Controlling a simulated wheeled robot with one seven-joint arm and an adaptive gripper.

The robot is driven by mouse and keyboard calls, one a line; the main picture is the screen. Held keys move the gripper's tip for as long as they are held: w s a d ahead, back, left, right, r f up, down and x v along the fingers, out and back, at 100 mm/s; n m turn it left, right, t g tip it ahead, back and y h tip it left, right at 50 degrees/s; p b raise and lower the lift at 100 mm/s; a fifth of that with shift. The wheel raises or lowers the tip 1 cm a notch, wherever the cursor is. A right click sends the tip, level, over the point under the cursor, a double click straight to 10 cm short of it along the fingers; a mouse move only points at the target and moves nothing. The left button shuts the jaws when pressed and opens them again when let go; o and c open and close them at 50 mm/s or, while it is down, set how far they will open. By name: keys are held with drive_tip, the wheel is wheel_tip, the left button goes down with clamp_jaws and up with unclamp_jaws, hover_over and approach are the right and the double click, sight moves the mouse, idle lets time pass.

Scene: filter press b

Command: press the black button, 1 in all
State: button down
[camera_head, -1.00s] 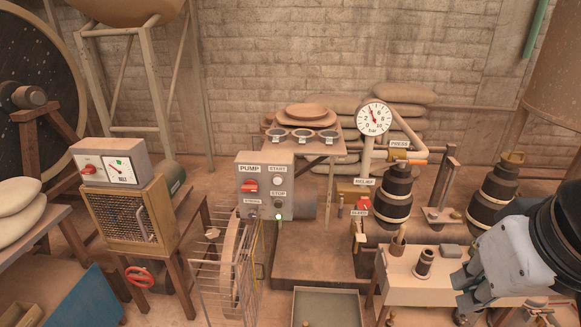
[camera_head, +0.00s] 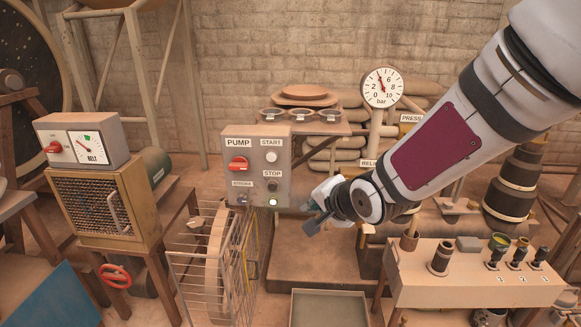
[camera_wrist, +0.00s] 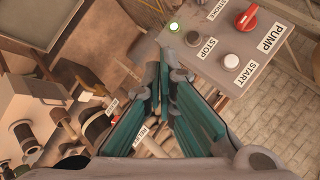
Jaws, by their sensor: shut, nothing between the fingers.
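The grey pump panel (camera_head: 250,150) stands left of my gripper in the head view. On it, a black button (camera_head: 272,186) sits under the STOP label, below the white START button (camera_head: 271,157). A lit green lamp (camera_head: 273,202) is just under the black button. My gripper (camera_head: 312,222) is shut and empty, a little right of and below the panel's lower edge. In the wrist view, the black button (camera_wrist: 193,38) lies beyond my gripper's fingertips (camera_wrist: 164,76), apart from them as far as I can see.
The red pump knob (camera_head: 238,164) and a small STROKE control (camera_head: 242,199) are also on the panel. A wire cage with a wheel (camera_head: 215,255) stands below it. A pressure gauge (camera_head: 382,87) rises behind my arm.

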sight(272, 187)
drive_tip(key=w+a+f+m+t+y+b, duration=0.1)
drive_tip(key=w+a+f+m+y+b, duration=0.2)
drive_tip(key=a, duration=0.3)
drive_tip(key=w+a+f+m+t+y+b, duration=0.2)
drive_tip(key=w+a+f+m+y+b, duration=0.1)
drive_tip(key=a+f+m+y+b, duration=0.1)
drive_tip(key=shift+w+a+f+m, duration=0.35)
drive_tip(key=shift+a+m, duration=0.5)
drive_tip(key=shift+m, duration=0.35)
drive_tip(key=shift+w, duration=0.1)
drive_tip(key=shift+w+d+b, duration=0.2)
drive_tip(key=shift+w+b, duration=0.6)
drive_tip(key=shift+w, duration=3.55)
drive_tip(key=shift+w, duration=0.4)
